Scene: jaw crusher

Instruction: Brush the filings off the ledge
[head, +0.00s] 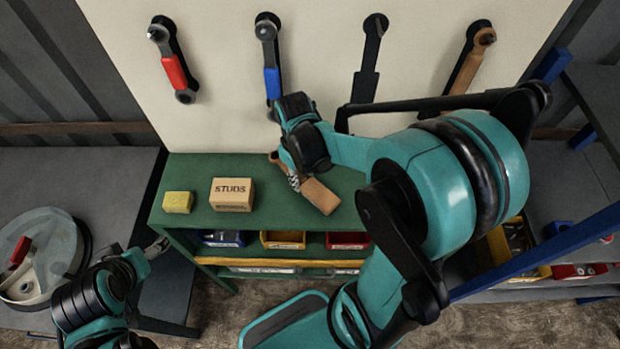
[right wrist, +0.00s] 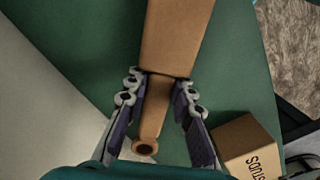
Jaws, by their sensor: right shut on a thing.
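My right gripper (head: 290,180) is shut on a wooden brush (head: 320,196), low over the green ledge (head: 272,215). In the right wrist view, the brush's narrow handle (right wrist: 154,108), with a hole at its end, lies between the fingers of the right gripper (right wrist: 158,98). The brush's wide block (right wrist: 176,38) points away over the green ledge (right wrist: 243,62). Bristles are hidden, and I cannot tell whether the brush touches the ledge. I make out no filings. My left gripper (head: 157,248) is in front of the ledge's left end; its jaws are too small to read.
A STUDS box (head: 232,194) and a yellow block (head: 178,202) stand on the ledge's left part. Bins (head: 284,240) sit on the shelf below. Several wrenches, including a red-handled one (head: 176,73), hang on the pale panel behind. A round clear-lidded container (head: 62,250) stands at left.

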